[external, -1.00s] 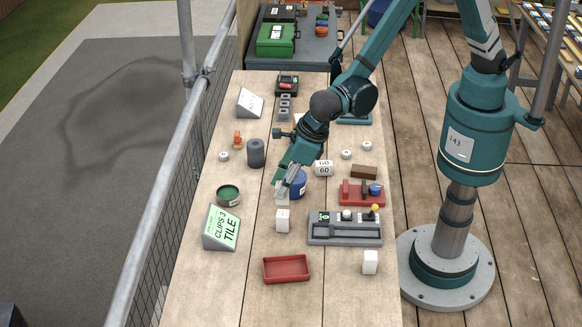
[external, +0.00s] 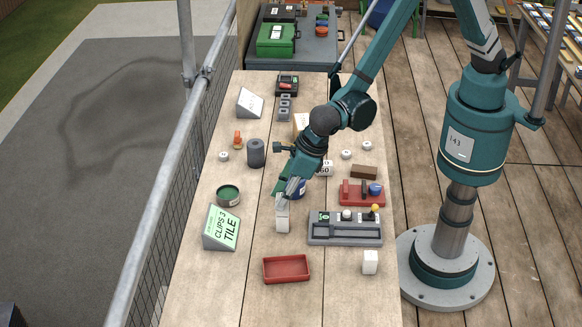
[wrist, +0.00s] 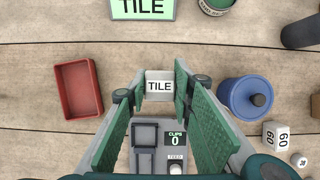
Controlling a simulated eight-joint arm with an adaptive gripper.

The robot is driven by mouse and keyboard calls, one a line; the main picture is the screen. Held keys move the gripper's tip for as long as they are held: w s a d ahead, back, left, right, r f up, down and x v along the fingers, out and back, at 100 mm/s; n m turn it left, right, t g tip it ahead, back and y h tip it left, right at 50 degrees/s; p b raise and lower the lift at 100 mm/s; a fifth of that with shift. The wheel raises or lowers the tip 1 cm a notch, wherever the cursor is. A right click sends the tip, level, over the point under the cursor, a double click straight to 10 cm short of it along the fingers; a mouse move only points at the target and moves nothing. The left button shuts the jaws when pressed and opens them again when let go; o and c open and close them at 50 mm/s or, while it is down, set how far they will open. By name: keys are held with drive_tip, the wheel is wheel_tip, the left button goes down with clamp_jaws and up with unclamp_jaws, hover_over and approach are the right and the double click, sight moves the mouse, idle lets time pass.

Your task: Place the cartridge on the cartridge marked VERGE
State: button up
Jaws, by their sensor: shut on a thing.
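My gripper (external: 284,192) is shut on a white cartridge (wrist: 159,86) marked TILE, which sits between the fingertips in the wrist view. In the external view the held cartridge (external: 281,204) is directly above another white cartridge (external: 282,224) on the table. They look stacked or nearly touching; I cannot tell whether there is a gap. No VERGE mark is readable. A further white cartridge (external: 370,262) stands alone at the right front.
A grey clip device (external: 345,234) reading 0 is to the right. A red tray (external: 287,269) lies in front. A green sign (external: 222,228) reads CLIPS-3 TILE. A green tin (external: 229,196) and blue pot (wrist: 246,98) are nearby. The front left table is clear.

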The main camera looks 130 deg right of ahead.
drive_tip(key=shift+f, duration=0.2)
drive_tip(key=o, duration=0.9)
drive_tip(key=shift+r, duration=0.2)
drive_tip(key=shift+v, duration=6.05)
